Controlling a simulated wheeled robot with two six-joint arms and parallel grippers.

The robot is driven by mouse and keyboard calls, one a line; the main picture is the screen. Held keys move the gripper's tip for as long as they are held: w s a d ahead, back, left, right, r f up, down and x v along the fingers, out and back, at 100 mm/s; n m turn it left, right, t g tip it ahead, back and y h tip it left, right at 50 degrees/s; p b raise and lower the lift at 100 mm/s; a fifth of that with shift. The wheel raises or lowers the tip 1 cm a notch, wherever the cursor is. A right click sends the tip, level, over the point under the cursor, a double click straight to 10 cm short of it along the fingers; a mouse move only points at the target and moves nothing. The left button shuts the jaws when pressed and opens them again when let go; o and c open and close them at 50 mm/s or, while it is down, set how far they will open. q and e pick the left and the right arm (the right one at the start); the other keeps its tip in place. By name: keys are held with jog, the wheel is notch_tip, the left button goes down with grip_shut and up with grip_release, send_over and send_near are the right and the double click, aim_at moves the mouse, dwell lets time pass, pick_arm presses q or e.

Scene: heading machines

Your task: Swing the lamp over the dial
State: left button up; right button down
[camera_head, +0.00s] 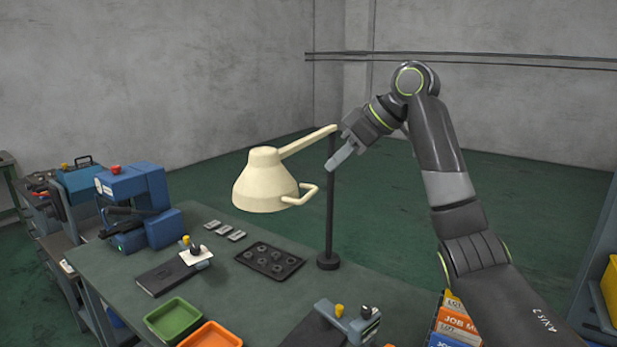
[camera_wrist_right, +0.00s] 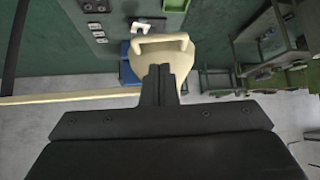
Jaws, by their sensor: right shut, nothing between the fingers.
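The cream lamp (camera_head: 262,182) hangs above the left part of the bench, its arm running to the top of a dark upright pole (camera_head: 331,220). A looped handle (camera_head: 304,196) sticks out from the right of its shade. My right gripper (camera_head: 332,166) is shut and empty, near the pole and to the right of the handle, apart from it in the head view. In the right wrist view, the shut fingers (camera_wrist_right: 159,70) overlap the shade, with the handle (camera_wrist_right: 160,38) beyond. A small gauge-like device (camera_head: 196,252) stands on a black slab; I cannot tell whether it is the dial. My left gripper is not in view.
The green-topped bench (camera_head: 225,275) carries a black tray of round parts (camera_head: 269,260), green (camera_head: 173,320) and orange (camera_head: 212,335) bins and a blue machine (camera_head: 135,205). A second fixture (camera_head: 348,322) stands at the front. Above the bench is mostly open air.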

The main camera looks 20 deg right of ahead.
aim_at(306, 185)
jog(key=p+x, duration=0.2)
jog(key=x, duration=0.2)
jog(key=p+x, duration=0.2)
jog(key=x, duration=0.2)
jog(key=shift+a+r, duration=0.2)
jog(key=shift+a, duration=0.15)
jog(key=shift+w+a+f, duration=0.15)
jog(key=shift+w+f, duration=0.1)
jog(key=shift+f, duration=0.05)
jog(key=shift+a+f, duration=0.1)
jog(key=shift+s+a, duration=0.1)
jog(key=shift+s, duration=0.2)
jog(key=shift+w, duration=0.1)
